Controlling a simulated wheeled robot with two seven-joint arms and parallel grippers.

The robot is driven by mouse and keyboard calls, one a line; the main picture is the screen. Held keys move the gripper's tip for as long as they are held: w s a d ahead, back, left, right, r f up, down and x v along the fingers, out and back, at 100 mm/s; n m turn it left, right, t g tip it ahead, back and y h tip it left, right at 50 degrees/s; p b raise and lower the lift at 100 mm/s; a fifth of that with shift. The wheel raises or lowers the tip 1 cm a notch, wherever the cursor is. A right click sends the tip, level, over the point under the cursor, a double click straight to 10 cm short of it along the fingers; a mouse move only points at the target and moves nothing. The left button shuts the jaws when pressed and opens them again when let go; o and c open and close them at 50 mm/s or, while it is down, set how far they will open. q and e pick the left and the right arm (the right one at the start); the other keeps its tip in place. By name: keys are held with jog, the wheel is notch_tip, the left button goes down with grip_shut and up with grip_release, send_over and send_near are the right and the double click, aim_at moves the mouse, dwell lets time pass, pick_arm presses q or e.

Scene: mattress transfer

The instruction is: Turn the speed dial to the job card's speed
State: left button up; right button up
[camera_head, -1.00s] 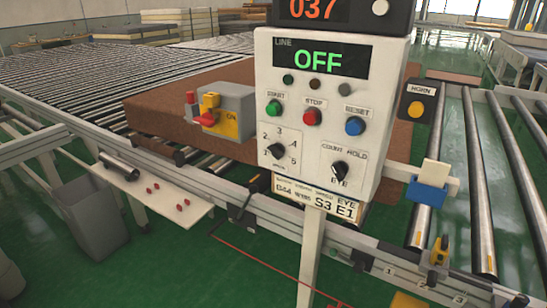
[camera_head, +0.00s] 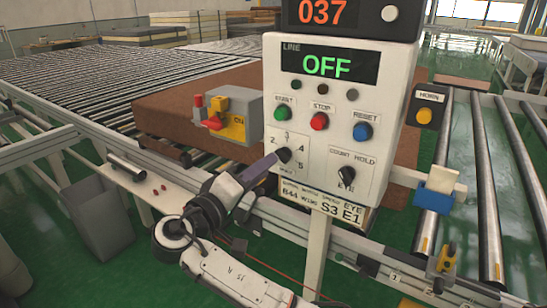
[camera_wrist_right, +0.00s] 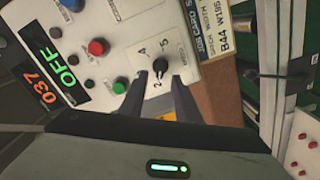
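The speed dial (camera_head: 284,155) is a black knob on the white control panel (camera_head: 392,100), ringed by printed numbers. It also shows in the right wrist view (camera_wrist_right: 160,66); I cannot surely read which number it points to. The job card (camera_head: 325,203) hangs under the panel and reads B44, W195, S3, EYE E1. My right gripper (camera_head: 273,160) is at the dial. In the right wrist view its two fingers (camera_wrist_right: 159,78) are apart, with the dial between and just beyond their tips; contact cannot be told. My left gripper is not in view.
The line display (camera_head: 330,65) reads OFF, below a 037 counter (camera_head: 322,12). Green start (camera_head: 281,116), red stop (camera_head: 320,121) and blue reset (camera_head: 361,131) buttons sit above the dial. A switch box (camera_head: 240,110) stands left of the panel.

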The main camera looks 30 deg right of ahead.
aim_at(283, 155)
jog(key=shift+p+x, duration=0.35)
jog(key=shift+x, duration=2)
jog(key=shift+c, duration=0.2)
grip_shut()
